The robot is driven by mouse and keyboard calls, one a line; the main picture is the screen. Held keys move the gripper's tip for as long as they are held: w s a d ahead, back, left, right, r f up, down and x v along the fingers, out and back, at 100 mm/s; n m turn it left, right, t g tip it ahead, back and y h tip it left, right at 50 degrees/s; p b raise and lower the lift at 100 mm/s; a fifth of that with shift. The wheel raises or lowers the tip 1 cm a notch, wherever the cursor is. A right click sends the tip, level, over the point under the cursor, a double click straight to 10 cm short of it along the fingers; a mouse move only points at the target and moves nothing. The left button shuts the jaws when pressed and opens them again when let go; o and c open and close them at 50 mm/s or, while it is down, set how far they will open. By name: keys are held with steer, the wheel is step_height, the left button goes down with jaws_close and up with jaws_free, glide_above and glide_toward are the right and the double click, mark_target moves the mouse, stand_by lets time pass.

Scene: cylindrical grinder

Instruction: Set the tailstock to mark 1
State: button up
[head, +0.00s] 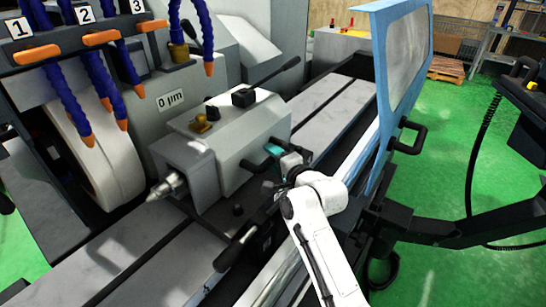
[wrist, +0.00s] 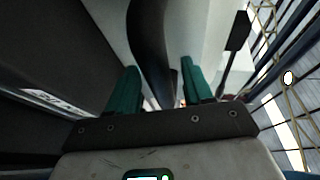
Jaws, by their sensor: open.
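The tailstock (head: 255,125) is a light grey block on the machine bed, with a pointed centre (head: 160,190) facing left. A lever with a black grip (head: 275,72) rises from its top. My gripper (head: 272,152) is at its right front side, fingers towards the housing. In the wrist view, my teal fingers (wrist: 159,70) are apart, with a dark curved bar (wrist: 149,40) passing between or just beyond them; I cannot tell whether they touch it. No position mark for the tailstock can be made out.
Orange valve levers labelled 1, 2 and 3 (head: 85,15) and blue coolant hoses (head: 92,75) hang at upper left near the grinding wheel (head: 95,160). A blue-framed door (head: 385,90) stands right of the bed. A black-handled lever (head: 228,255) is in front.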

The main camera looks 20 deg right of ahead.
steer(key=shift+w, duration=0.15)
jaws_close()
stand_by(0.4)
